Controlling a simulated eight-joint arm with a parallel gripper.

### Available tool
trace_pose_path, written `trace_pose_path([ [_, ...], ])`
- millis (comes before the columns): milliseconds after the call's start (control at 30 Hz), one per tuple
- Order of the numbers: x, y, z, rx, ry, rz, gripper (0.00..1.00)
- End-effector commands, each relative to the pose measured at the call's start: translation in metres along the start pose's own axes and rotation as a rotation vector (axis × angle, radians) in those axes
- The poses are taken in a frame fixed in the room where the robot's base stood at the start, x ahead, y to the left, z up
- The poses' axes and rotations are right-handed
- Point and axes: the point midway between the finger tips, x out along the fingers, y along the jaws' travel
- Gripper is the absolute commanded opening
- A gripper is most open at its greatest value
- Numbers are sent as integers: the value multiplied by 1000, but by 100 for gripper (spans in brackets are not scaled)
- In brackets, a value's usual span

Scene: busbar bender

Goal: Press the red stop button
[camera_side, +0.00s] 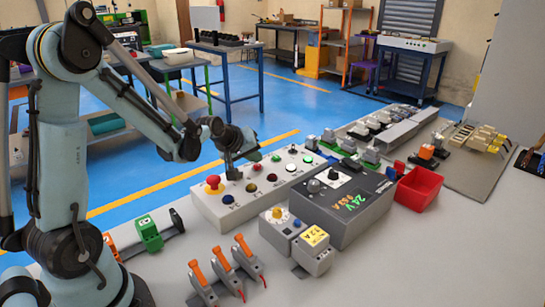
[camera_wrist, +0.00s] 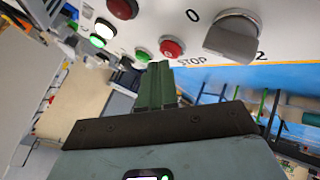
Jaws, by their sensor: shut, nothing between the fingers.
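The red stop button (camera_wrist: 172,47), a round red cap in a pale ring marked STOP, is clear in the wrist view. In the side view a small red button (camera_side: 255,167) on the pale control box (camera_side: 205,208) appears to be the same one. My gripper (camera_wrist: 160,66) is shut and empty. Its green-grey fingers end just below and left of the stop button in the wrist view. In the side view my gripper (camera_side: 232,168) is over the back row of the box, left of that button. The gap to the panel cannot be judged.
A grey selector knob (camera_wrist: 232,37) and a green button (camera_wrist: 142,55) flank the stop button. A red mushroom button (camera_side: 213,183) stands at the box's left end. A grey power supply (camera_side: 340,205) and red bin (camera_side: 418,187) stand to the right.

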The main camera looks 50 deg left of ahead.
Motion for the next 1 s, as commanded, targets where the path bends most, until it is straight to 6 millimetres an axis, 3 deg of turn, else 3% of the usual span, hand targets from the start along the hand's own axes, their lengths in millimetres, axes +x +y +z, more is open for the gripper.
trace_pose_path([
  [1000, 5, -4, 4, 0, 0, 0, 0],
])
